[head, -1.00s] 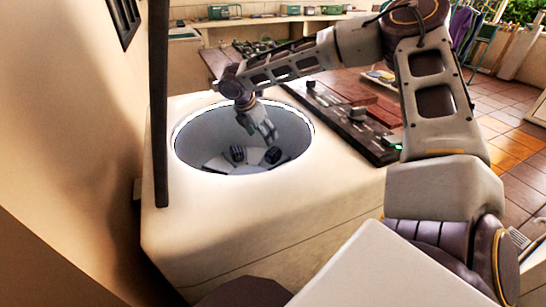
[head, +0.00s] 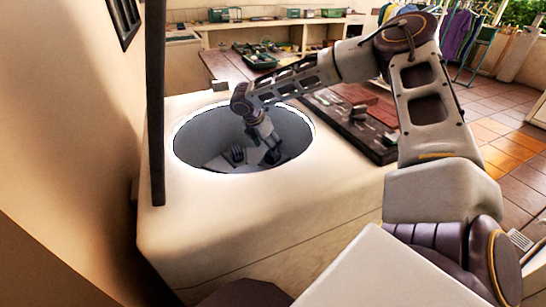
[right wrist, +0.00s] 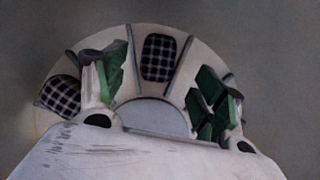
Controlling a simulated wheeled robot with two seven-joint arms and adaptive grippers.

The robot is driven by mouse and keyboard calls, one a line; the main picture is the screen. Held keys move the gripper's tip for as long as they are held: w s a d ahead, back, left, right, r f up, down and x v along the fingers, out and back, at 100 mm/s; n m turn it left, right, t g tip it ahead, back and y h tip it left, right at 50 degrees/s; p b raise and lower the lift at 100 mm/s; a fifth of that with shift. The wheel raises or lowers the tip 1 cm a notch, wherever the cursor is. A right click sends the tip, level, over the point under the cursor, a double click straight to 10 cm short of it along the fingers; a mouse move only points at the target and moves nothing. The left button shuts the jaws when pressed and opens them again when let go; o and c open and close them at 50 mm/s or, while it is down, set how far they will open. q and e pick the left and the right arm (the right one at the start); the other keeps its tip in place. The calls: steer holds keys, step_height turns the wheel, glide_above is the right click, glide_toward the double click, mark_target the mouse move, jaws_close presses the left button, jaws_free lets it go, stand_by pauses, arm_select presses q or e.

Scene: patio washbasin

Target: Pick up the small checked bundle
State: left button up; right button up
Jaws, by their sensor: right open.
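Two dark checked bundles lie in the bottom of the round basin (head: 190,132). In the right wrist view one bundle (right wrist: 158,57) lies ahead, in a top compartment of a pale ring with dividers (right wrist: 128,70), framed between my fingers. The other bundle (right wrist: 62,93) lies at the left, beside and partly behind my left-hand finger. In the head view one bundle (head: 237,154) shows left of my right gripper (head: 271,151); the gripper partly hides the other. My right gripper (right wrist: 160,85) is open and empty, reaching down into the basin. My left gripper is out of view.
The basin's rim and walls surround my right gripper. A dark pole (head: 158,100) stands at the basin's left. A dark panel with blocks (head: 350,125) lies at the right, and a green tray (head: 258,58) sits behind on a wooden top.

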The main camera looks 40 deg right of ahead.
steer(key=shift+d+f, duration=0.25)
steer(key=shift+f, duration=0.25)
steer(key=b+x, duration=0.1)
steer(key=x, duration=0.1)
steer(key=shift+w+d+f, duration=0.1)
steer(key=shift+d+f, duration=0.15)
steer(key=shift+f, duration=0.1)
steer(key=shift+d+f, duration=0.25)
steer(key=shift+f, duration=0.35)
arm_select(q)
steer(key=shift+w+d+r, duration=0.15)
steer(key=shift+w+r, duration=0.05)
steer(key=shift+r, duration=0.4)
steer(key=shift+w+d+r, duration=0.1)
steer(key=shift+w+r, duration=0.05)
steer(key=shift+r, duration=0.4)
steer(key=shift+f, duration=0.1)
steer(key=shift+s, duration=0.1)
arm_select(e)
steer(key=c, duration=1.2)
steer(key=shift+r, duration=0.15)
steer(key=shift+c, duration=0.2)
